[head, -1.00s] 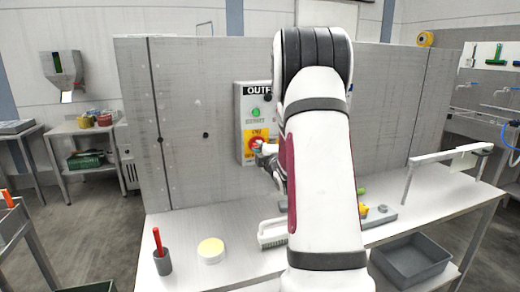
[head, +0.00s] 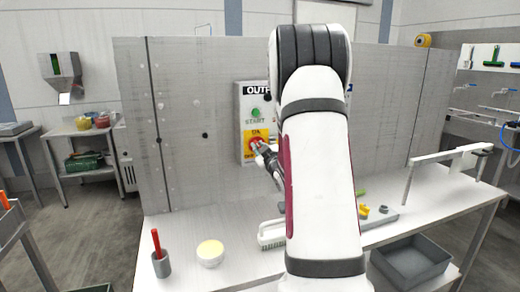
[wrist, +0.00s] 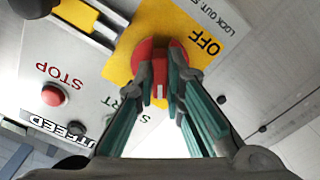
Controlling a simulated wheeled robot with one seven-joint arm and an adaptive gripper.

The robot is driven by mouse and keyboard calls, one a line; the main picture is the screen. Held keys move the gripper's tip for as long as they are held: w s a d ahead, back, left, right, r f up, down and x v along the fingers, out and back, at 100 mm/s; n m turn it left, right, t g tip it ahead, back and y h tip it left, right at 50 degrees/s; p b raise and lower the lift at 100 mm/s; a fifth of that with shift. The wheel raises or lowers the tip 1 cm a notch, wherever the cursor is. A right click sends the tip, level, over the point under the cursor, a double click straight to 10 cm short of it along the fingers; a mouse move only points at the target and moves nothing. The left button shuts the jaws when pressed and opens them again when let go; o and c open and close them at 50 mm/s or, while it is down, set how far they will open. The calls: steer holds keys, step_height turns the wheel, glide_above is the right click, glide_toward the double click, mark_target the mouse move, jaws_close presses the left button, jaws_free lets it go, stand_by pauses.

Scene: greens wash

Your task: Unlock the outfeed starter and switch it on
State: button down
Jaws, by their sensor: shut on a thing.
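The grey outfeed starter box (head: 240,105) is mounted on the upright panel. It has a green START button (head: 255,113), a red STOP button (wrist: 53,95) and a yellow plate (wrist: 122,68) with a red rotary knob (wrist: 160,60). My gripper (wrist: 160,92) is shut on the red knob, one finger on each side. A white mark on the knob shows between the fingers and points away from the word OFF. The ON lettering is above the knob in the head view. The gripper (head: 260,148) partly covers the knob there. I cannot make out a padlock on the knob.
A yellow-and-grey fitting (wrist: 85,20) and a dark object (wrist: 35,8) are at the wrist view's upper left. A grey bin (head: 412,262) is below right.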

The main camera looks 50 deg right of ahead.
steer(key=shift+s+f+m+p, duration=0.1)
steer(key=shift+m+p, duration=0.55)
steer(key=shift+m, duration=2.85)
steer(key=c, duration=1.7)
jaws_free()
steer(key=shift+o, duration=0.2)
steer(key=v, duration=1.2)
